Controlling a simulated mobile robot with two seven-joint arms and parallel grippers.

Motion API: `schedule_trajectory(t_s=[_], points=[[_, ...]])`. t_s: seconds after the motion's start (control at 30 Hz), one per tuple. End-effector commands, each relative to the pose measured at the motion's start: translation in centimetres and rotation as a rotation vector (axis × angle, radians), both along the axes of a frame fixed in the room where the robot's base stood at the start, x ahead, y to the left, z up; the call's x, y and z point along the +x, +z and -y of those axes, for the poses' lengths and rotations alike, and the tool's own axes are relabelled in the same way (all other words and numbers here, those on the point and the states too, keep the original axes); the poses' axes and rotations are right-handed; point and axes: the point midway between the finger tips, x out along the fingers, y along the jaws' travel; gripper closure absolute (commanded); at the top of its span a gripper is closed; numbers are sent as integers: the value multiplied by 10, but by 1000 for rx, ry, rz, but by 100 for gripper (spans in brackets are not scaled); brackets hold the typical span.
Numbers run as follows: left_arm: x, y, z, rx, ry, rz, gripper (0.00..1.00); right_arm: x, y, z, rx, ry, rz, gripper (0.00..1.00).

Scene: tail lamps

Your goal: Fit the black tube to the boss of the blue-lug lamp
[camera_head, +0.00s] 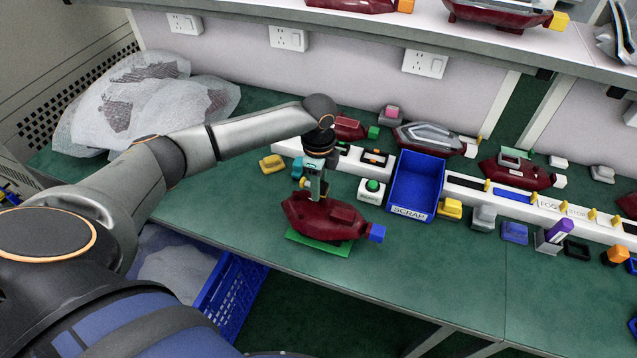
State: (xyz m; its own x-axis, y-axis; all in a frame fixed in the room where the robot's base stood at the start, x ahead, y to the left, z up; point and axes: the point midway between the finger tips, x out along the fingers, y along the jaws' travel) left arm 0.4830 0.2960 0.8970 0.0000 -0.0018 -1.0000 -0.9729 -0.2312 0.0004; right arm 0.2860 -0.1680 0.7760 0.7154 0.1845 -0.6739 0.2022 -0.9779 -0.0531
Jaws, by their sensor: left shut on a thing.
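The blue-lug lamp, a dark red lamp body (325,222) with a blue lug (376,233) at its right end, lies on a green pad (318,245) near the front of the bench. My left gripper (316,196) points down over the left part of this lamp, its fingertips at or just above the lamp's top. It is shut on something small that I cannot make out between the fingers. The boss is hidden by or too small beside the gripper, and I cannot pick out the black tube with certainty. My right gripper is out of view.
A blue SCRAP bin (416,187) stands right of the lamp, with a green push button (371,190) between them. A white rail (470,190) with several parts runs behind. Other red lamps lie at the back.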

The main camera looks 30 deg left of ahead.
Motion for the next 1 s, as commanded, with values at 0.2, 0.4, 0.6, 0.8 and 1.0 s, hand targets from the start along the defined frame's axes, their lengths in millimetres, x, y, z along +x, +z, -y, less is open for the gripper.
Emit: schedule_trajectory(t_s=[0.2, 0.4, 0.6, 0.8, 1.0], points=[[0, -3, 0, 0, 1, 0, 100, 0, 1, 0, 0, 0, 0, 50], [0, -10, 0, 0, 1, -1, 100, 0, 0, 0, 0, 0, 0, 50], [0, -17, 0, 0, 0, -2, 100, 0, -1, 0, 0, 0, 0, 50], [0, -24, 0, 0, 0, 0, 100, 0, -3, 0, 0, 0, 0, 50], [0, -28, 0, 0, 0, -1, 100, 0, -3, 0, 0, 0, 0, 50]])
